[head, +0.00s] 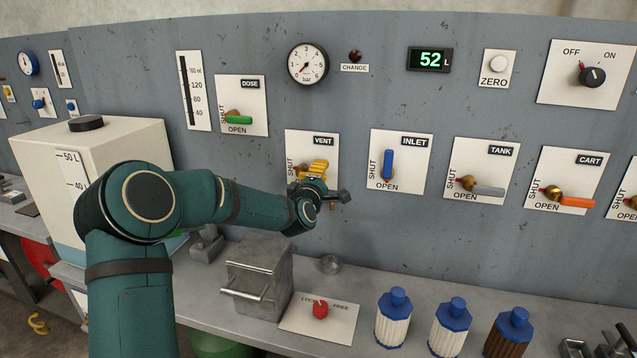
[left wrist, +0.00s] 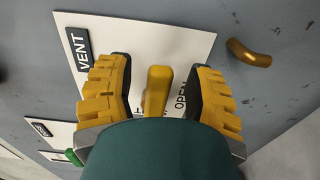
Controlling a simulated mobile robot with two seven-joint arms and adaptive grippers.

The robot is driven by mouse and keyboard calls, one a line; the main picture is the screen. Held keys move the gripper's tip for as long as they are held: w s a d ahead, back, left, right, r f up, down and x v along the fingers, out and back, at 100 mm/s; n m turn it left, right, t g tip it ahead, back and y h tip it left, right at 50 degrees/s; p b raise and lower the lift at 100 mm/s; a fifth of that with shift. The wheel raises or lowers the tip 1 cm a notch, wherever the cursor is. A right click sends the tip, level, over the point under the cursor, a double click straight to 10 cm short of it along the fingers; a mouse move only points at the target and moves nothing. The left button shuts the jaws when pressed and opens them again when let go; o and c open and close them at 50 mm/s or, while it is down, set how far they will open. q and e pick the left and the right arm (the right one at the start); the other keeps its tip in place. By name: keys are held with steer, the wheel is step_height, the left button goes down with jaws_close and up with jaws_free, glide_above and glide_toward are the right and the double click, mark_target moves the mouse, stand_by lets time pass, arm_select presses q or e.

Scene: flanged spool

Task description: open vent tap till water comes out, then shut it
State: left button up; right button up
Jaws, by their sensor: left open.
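The vent plate (head: 312,145) is on the grey panel, with SHUT at its left side. My left gripper (head: 314,171) is at the vent tap and covers much of it in the head view. In the left wrist view the yellow tap handle (left wrist: 158,88) stands between the open fingers of my left gripper (left wrist: 160,90), with a gap on each side. The handle runs roughly along the OPEN lettering. A brass spout (left wrist: 248,53) sticks out beyond the plate's lower edge. I see no water at it. My right gripper is out of view.
The inlet tap (head: 388,164) is just to the right; the dose tap (head: 238,118) is up to the left. A display (head: 429,60) reads 52 L.

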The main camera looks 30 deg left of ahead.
arm_select(q)
steer(key=v, duration=1.2)
stand_by(0.3)
